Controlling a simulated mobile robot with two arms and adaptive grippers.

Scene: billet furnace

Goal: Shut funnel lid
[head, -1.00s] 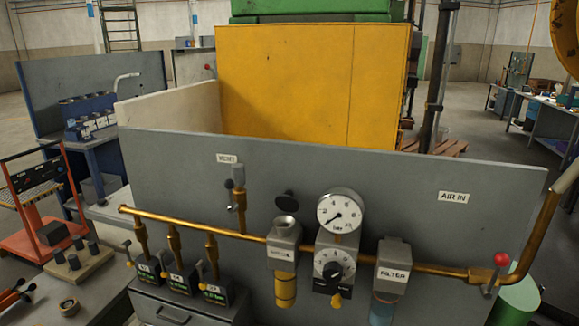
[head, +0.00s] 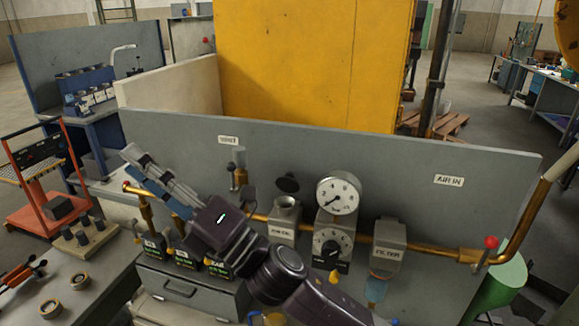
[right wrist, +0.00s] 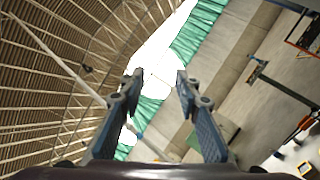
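The funnel (head: 285,203) is a small grey cup on top of a grey block on the brass pipe, in the head view. Its lid (head: 288,184), a dark round disc, stands open, raised behind the funnel mouth against the grey panel. My right gripper (head: 137,164) is left of the funnel, in front of the panel, with its fingers pointing up and left, away from the lid. The right wrist view shows its two fingers (right wrist: 157,77) spread apart with nothing between them. My right arm hides part of the pipe and the block fronts. My left gripper is not in view.
A pressure gauge (head: 338,194) stands right of the funnel, and a filter (head: 389,240) further right. A valve (head: 239,172) stands to its left. The grey panel (head: 400,165) rises behind, with a yellow furnace body (head: 310,70) beyond. Free room lies above the pipe.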

